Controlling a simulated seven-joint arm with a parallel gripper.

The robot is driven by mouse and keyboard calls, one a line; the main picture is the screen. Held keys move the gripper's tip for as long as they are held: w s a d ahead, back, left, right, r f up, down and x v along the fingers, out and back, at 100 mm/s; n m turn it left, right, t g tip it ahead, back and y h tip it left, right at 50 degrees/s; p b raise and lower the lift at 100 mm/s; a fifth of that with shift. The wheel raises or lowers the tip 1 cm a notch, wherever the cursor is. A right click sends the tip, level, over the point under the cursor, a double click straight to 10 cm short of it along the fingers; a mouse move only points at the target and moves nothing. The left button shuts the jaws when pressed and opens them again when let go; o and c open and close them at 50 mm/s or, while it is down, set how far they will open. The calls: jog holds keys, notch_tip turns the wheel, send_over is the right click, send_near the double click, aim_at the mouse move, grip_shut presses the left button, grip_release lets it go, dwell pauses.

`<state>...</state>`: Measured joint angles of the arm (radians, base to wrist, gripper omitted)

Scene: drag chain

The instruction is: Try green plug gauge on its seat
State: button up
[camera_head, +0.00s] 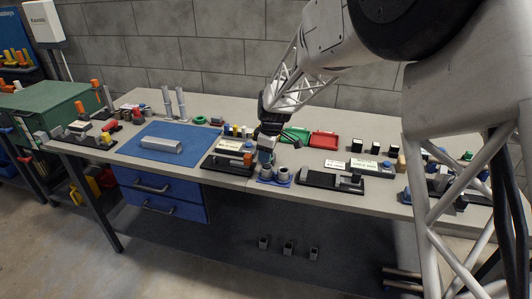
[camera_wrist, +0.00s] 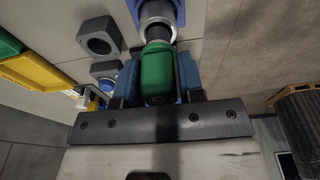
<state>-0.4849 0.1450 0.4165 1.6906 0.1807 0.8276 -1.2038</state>
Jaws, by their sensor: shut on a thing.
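My gripper (camera_wrist: 157,78) is shut on the green plug gauge (camera_wrist: 157,70), with a blue finger on either side of its green body. A grey metal ring seat (camera_wrist: 158,14) on a blue base (camera_wrist: 137,12) lies just beyond the gauge's far end. The gauge lines up closely with the ring; I cannot tell whether its tip is inside or only in front. In the head view, my gripper (camera_head: 265,153) points down over the blue base with two grey round seats (camera_head: 283,173), above the left one. The gauge is mostly hidden there.
Grey blocks with round holes (camera_wrist: 100,37) stand beside the seat in the wrist view. In the head view, a black tray (camera_head: 325,181) lies right of the seats, a labelled black tray (camera_head: 226,160) left. Green and red bins (camera_head: 323,140) stand behind. The blue mat (camera_head: 190,132) has free room.

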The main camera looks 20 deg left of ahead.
jog(key=shift+f, duration=0.65)
dwell(0.3)
jog(key=shift+r, duration=0.45)
dwell(0.7)
jog(key=shift+r, duration=0.35)
jog(key=shift+r, duration=1)
jog(key=shift+r, duration=0.65)
